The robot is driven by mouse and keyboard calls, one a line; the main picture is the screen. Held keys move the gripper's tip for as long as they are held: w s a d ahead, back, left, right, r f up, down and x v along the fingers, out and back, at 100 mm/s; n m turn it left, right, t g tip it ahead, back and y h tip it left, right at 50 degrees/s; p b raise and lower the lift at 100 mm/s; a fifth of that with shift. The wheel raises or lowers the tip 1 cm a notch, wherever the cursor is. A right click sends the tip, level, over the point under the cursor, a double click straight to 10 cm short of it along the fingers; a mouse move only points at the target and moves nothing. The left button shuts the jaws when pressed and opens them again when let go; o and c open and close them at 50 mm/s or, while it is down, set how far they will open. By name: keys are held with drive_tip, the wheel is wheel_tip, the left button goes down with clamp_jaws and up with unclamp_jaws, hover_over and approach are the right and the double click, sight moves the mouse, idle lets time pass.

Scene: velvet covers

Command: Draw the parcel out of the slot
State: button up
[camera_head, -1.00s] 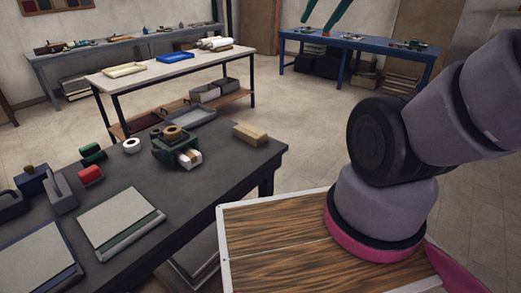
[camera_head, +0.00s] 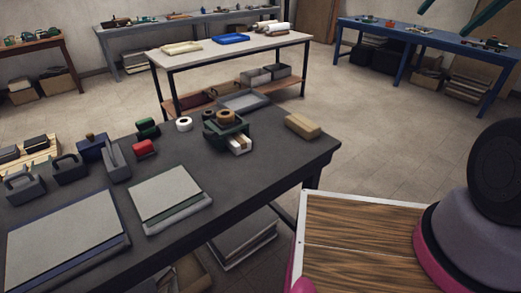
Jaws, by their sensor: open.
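A tan block that looks like a wrapped parcel (camera_head: 302,125) lies on the dark work table (camera_head: 262,163), near its far right corner. I cannot make out a slot around it. Left of it stands a dark green holder (camera_head: 226,128) with tape rolls on top and pale pieces at its front opening; I cannot tell if one of these is a parcel. My gripper is out of view; only part of my arm shows at the right edge.
Flat boards (camera_head: 67,238), grey handled blocks (camera_head: 70,168), a red block (camera_head: 144,148) and a grey tray (camera_head: 244,102) are on the dark table. A white-topped table (camera_head: 225,50) and a blue bench (camera_head: 400,33) stand behind. The floor between (camera_head: 385,130) is clear.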

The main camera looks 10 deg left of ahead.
drive_tip(key=w+a+f+n+t+y, duration=0.1)
drive_tip(key=w+a+f+n, duration=0.2)
drive_tip(key=w+a+f, duration=0.5)
drive_tip(key=w+a+f+n, duration=0.3)
drive_tip(key=w+a+f, duration=0.25)
drive_tip(key=w, duration=0.45)
drive_tip(key=w+a+f+n+y, duration=0.2)
drive_tip(key=a+f+n+y, duration=0.1)
drive_tip(key=a+f, duration=1)
drive_tip(key=n+t+y, duration=0.1)
drive_tip(key=n+y, duration=0.2)
drive_tip(key=y, duration=0.1)
approach(244, 145)
drive_tip(key=shift+s+d+r, duration=0.2)
drive_tip(key=shift+s, duration=0.05)
drive_tip(key=x, duration=1)
drive_tip(key=shift+w+a+f, duration=0.15)
drive_tip(key=shift+w+a, duration=0.1)
drive_tip(key=shift+w, duration=0.05)
